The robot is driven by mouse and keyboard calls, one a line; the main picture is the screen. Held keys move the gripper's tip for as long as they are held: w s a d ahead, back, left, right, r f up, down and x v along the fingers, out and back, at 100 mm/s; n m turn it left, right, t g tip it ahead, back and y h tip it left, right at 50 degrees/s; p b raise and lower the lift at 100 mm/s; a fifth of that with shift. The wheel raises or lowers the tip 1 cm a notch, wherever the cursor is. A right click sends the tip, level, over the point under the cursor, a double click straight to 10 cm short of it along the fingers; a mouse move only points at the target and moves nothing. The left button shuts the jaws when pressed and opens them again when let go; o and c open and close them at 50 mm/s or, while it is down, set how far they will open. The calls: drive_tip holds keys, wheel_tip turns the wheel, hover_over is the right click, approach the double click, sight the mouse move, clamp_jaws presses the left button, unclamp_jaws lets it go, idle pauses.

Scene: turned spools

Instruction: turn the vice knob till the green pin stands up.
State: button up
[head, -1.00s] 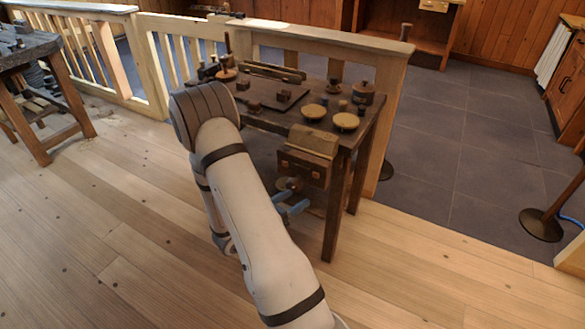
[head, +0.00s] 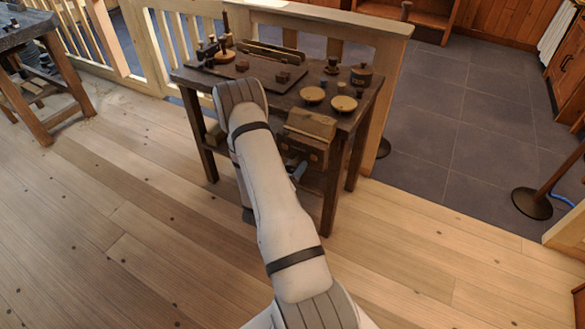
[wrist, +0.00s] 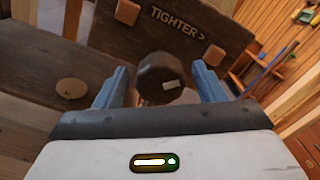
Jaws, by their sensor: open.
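The dark, faceted vice knob (wrist: 158,76) with a small pale mark sits in the middle of the wrist view. My gripper (wrist: 160,68) is open, with one blue finger on each side of the knob. I see gaps on both sides; contact is not apparent. Behind the knob is the brown vice jaw (wrist: 180,32), lettered "TIGHTER >". In the head view the vice (head: 308,125) is on the workbench's front edge; my arm hides the knob, and one blue fingertip of my gripper (head: 298,171) shows below the vice. I cannot make out the green pin.
The workbench (head: 205,83) carries a dark board, two round pale discs (head: 343,103), a lidded pot (head: 361,75) and small turned pieces. A wooden railing (head: 330,20) runs behind it. Open plank floor (head: 130,230) lies in front and to the left.

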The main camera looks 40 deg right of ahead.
drive_tip(key=shift+d, duration=0.15)
drive_tip(key=shift+c, duration=0.4)
drive_tip(key=c, duration=0.9)
drive_tip(key=shift+m+b, duration=0.3)
